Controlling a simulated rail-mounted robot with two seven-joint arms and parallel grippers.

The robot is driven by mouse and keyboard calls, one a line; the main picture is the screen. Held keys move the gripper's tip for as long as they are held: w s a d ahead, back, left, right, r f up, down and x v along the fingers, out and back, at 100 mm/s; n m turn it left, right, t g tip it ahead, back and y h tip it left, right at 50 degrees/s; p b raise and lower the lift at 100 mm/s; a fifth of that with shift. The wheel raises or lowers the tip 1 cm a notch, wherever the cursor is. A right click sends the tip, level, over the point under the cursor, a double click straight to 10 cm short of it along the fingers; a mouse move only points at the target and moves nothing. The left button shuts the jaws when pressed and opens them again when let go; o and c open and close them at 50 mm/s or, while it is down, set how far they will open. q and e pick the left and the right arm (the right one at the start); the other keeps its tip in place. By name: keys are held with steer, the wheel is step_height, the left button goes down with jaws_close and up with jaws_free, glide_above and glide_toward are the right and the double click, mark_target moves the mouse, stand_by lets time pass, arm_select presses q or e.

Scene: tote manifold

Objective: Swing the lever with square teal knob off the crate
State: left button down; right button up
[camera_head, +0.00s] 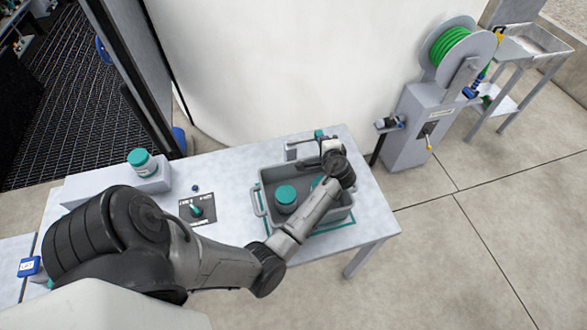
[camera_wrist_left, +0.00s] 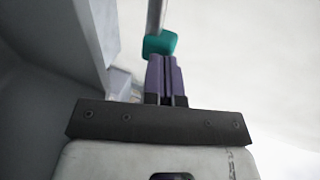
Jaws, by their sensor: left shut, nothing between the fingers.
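The teal knob (camera_head: 319,134) shows at the far edge of the table, by the far side of the grey crate (camera_head: 262,188). In the left wrist view the square teal knob (camera_wrist_left: 160,44) sits at the end of a thin grey lever rod (camera_wrist_left: 155,15). My left gripper (camera_wrist_left: 164,62) is shut with nothing between its purple fingers. Its fingertips are right at the knob's near edge; I cannot tell whether they touch. In the head view my wrist and forearm pass over the crate's right part and hide some of it. My right gripper is out of view.
The crate holds a teal-lidded jar (camera_head: 286,195), with another partly hidden under my arm. Another teal-lidded jar (camera_head: 141,162) stands on a raised block at left. A dark plate with a teal switch (camera_head: 197,210) lies left of the crate. A hose-reel stand (camera_head: 408,125) stands beyond the table at right.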

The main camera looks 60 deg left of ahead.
arm_select(q)
steer(key=shift+a+f, duration=0.1)
steer(key=shift+a, duration=0.15)
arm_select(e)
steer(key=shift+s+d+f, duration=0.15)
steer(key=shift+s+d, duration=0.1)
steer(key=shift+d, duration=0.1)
arm_select(q)
steer(key=p+v, duration=0.5)
steer(key=v, duration=0.7)
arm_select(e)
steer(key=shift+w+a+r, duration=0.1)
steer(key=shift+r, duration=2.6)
arm_select(q)
steer(key=shift+w, duration=0.1)
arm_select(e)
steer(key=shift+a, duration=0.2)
